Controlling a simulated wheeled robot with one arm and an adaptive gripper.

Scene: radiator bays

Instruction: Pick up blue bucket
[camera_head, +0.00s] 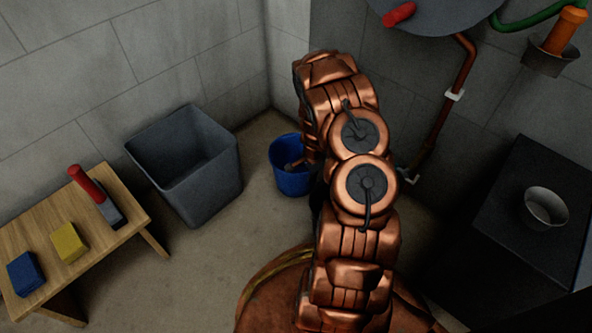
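The blue bucket (289,181) stands upright on the floor in the corner, just left of my copper arm. My arm reaches over the floor and covers the bucket's right side. A small copper part, which looks like the end of my gripper (296,165), shows over the bucket's opening near its right rim. The rest of my gripper is hidden behind the arm links. I cannot tell whether it touches the bucket or whether its fingers are open or shut.
A large grey bin (205,188) stands left of the bucket. A wooden bench (117,226) holds a red-handled tool (95,195), a yellow block (69,242) and a blue block (25,274). A dark cabinet (525,190) with a metal bowl (546,207) is at right. A copper pipe (447,112) runs down the wall.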

